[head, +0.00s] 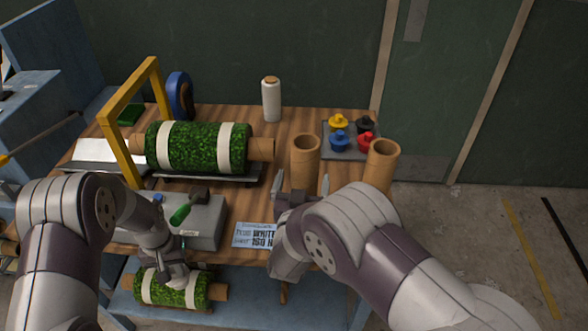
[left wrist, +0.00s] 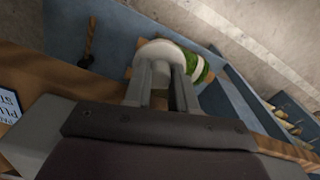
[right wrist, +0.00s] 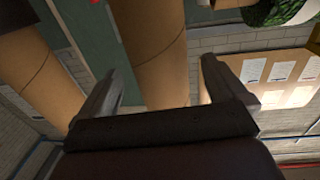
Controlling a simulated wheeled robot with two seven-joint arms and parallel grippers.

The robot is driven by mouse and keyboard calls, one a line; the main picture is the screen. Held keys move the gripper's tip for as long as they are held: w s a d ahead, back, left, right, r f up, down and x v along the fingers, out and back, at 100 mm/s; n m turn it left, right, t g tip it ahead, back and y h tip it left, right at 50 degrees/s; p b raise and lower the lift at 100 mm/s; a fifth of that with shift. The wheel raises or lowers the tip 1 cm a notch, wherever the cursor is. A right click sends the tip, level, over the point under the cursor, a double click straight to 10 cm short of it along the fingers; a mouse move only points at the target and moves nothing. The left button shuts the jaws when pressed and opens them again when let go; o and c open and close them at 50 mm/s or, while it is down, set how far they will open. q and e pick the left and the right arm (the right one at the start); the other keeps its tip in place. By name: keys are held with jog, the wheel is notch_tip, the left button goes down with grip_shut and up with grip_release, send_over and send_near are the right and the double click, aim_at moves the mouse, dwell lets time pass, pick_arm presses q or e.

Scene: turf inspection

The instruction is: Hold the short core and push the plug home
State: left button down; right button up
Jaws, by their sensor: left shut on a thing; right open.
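Two upright cardboard cores stand at the table's right: a left one (head: 304,160) and a right one (head: 380,170). I cannot tell which is shorter. My right gripper (head: 303,190) is open at the left core; in the right wrist view that core (right wrist: 150,45) shows between the spread fingers, without visible contact. The coloured plugs sit on a grey tray (head: 333,152): yellow (head: 339,121), black (head: 365,124), blue (head: 339,141), red (head: 366,140). My left gripper (head: 177,280) is low before the table, shut on what looks like a pale rounded thing (left wrist: 158,50).
A banded turf roll (head: 188,148) lies on a stand beside a yellow frame (head: 130,95). A grey box (head: 203,226) carries a green-handled tool (head: 182,213). A card (head: 255,234) lies at the front edge. A white spool (head: 271,100) stands behind. A smaller turf roll (head: 143,287) lies below.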

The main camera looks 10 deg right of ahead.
aim_at(305, 148)
jog(key=x, duration=0.5)
jog(key=shift+w+d, duration=0.1)
jog(key=shift+w, duration=0.1)
jog(key=c, duration=1.2)
